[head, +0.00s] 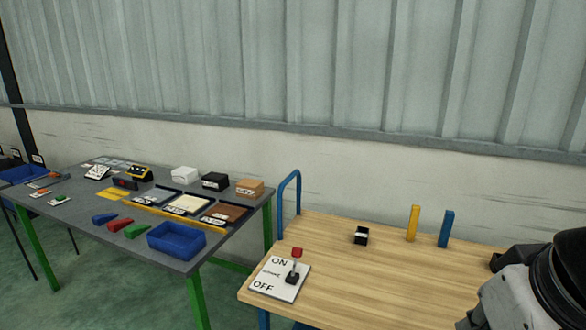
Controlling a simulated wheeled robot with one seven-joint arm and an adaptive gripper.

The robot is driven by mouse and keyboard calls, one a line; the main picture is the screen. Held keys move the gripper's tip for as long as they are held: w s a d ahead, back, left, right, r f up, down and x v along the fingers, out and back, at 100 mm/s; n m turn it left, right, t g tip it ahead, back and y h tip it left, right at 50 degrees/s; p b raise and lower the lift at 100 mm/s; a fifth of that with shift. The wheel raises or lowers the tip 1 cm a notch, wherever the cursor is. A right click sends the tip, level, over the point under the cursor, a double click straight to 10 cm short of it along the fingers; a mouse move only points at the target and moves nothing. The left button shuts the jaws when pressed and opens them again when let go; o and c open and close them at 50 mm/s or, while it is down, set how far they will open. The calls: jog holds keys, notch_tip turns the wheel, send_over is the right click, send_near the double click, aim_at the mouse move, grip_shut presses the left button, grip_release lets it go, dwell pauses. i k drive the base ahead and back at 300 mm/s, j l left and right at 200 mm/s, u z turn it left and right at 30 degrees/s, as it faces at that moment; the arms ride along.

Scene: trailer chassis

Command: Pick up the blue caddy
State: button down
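An open-topped blue caddy (176,241), shaped like a shallow rectangular bin, sits at the near right corner of the grey table on the left. It looks empty and upright. My gripper (479,292) is at the lower right of the head view, over the wooden table and far to the right of the caddy. Its two dark fingers look spread apart with nothing between them. Part of it is cut off by the frame edge.
Red, green and blue wedges (120,224) lie beside the caddy, with several boxes and trays behind. The wooden table (350,275) carries an ON/OFF switch panel (279,278), a small black box (361,236), and yellow and blue posts. A blue rail (280,205) stands at its left edge.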

aim_at(183, 243)
jog(key=i+j, duration=0.2)
jog(key=j, duration=0.15)
jog(key=i+j, duration=0.15)
jog(key=j, duration=0.25)
jog(key=i+j, duration=0.2)
jog(key=j, duration=0.15)
jog(key=i+j, duration=0.15)
jog(key=j, duration=0.25)
jog(key=i+j, duration=0.2)
jog(key=j, duration=0.15)
jog(key=i+j, duration=0.2)
jog(key=j, duration=0.15)
